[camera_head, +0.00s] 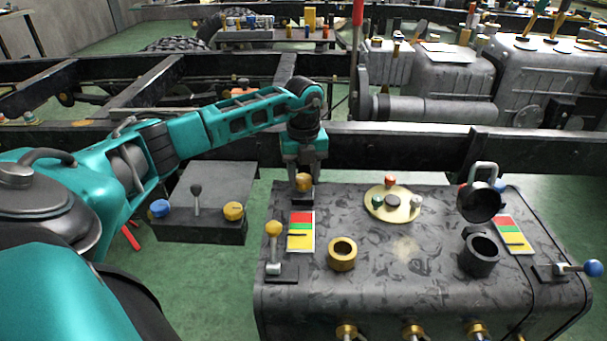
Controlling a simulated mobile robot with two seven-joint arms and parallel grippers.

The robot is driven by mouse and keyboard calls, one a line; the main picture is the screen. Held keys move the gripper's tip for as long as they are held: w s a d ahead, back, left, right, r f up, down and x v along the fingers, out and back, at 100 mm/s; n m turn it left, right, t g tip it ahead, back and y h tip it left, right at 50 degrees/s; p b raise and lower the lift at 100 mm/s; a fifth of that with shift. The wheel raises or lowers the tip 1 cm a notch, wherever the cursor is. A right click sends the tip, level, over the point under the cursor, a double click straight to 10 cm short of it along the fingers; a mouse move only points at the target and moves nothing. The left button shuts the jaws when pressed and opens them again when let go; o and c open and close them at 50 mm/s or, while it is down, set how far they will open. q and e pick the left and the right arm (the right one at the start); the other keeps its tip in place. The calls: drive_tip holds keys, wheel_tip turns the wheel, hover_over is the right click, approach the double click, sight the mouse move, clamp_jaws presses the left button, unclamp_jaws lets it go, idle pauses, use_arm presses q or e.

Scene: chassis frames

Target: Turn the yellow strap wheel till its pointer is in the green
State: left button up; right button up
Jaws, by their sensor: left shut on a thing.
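The yellow strap wheel (304,183) is a small yellow knob on a dark mount at the back left of the dark grey tank (400,275). My left gripper (304,174) points straight down over it and is shut on it, its fingers hiding part of the wheel. In front of the wheel lies a gauge plate (301,231) with red, green and yellow bands, red at the back. A thin dark pointer mark seems to lie across the yellow band, just in front of the green. My right gripper is not in view.
A yellow-knobbed lever (273,230) stands left of the gauge. A brass filler neck (342,254), a round cream plate (392,204), an open dark filler (479,254) and a second gauge (514,235) share the tank top. A dark chassis rail (400,147) runs behind.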

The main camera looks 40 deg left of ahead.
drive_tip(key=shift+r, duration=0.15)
use_arm(q)
drive_tip(key=shift+r+m+p, duration=0.15)
drive_tip(key=shift+m+p, duration=0.35)
drive_tip(key=shift+p, duration=0.1)
drive_tip(key=shift+m+p, duration=0.7)
drive_tip(key=shift+m, duration=0.4)
drive_tip(key=shift+m+p, duration=0.6)
drive_tip(key=shift+m, duration=0.6)
drive_tip(key=shift+a+m, duration=0.1)
drive_tip(key=shift+m, duration=0.4)
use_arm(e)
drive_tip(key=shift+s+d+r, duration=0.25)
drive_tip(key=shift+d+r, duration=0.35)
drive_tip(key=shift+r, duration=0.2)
use_arm(q)
drive_tip(key=o, duration=1.1)
drive_tip(key=shift+c, duration=0.2)
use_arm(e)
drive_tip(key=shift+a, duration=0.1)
